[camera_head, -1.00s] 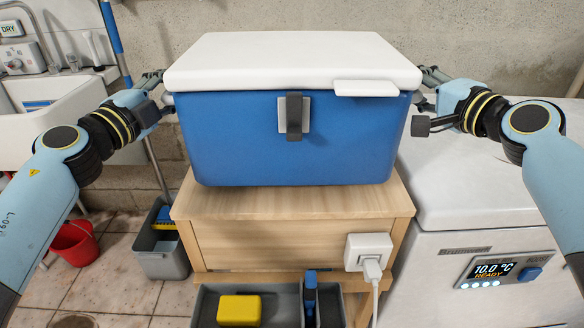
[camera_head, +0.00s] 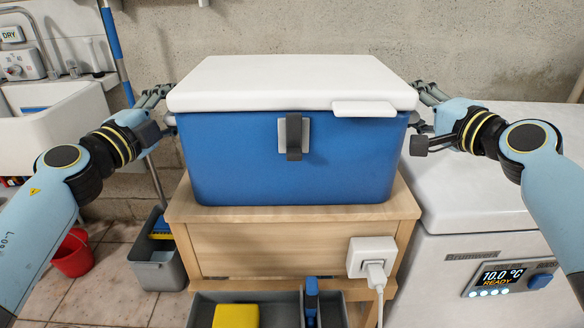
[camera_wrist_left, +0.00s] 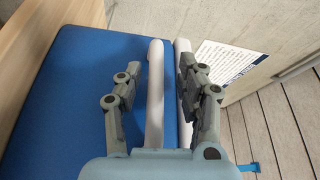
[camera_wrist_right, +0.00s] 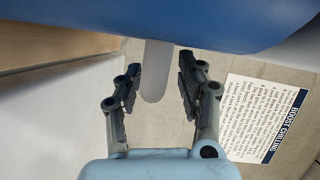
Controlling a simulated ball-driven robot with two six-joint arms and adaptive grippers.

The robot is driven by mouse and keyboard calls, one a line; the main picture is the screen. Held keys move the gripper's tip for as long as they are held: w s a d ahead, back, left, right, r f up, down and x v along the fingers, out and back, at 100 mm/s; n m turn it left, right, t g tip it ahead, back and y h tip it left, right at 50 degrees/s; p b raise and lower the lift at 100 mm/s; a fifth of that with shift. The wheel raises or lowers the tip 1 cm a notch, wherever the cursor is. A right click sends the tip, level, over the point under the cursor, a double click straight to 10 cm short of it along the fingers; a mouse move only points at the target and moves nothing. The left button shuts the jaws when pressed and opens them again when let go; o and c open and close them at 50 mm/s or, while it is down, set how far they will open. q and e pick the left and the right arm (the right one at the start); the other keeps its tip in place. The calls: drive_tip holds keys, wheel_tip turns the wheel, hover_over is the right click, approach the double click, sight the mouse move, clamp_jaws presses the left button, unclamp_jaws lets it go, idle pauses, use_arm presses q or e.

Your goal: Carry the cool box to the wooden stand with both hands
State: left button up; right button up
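The cool box (camera_head: 240,165), blue with a white lid and a dark front latch, sits level on the top of the wooden stand (camera_head: 290,248). My left gripper (camera_head: 156,97) is at its left side and my right gripper (camera_head: 430,93) at its right side. In the left wrist view, my open fingers (camera_wrist_left: 157,88) straddle a white handle bar (camera_wrist_left: 155,105) with gaps on both sides. In the right wrist view, my open fingers (camera_wrist_right: 158,88) stand either side of a white handle (camera_wrist_right: 156,70) without visibly gripping it.
A white chest unit (camera_head: 490,185) with a lit display stands close on the right. A white sink (camera_head: 55,125) is at the left. A red bucket (camera_head: 72,255) and a grey bin (camera_head: 160,270) are on the floor. A socket and plug (camera_head: 372,258) are on the stand's front.

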drive_tip(key=shift+s, duration=0.15)
use_arm(q)
drive_tip(key=r+v, duration=0.1)
drive_tip(key=v, duration=1.1)
drive_tip(key=shift+f, duration=0.45)
use_arm(e)
drive_tip(key=v, duration=1.2)
drive_tip(key=shift+f, duration=0.1)
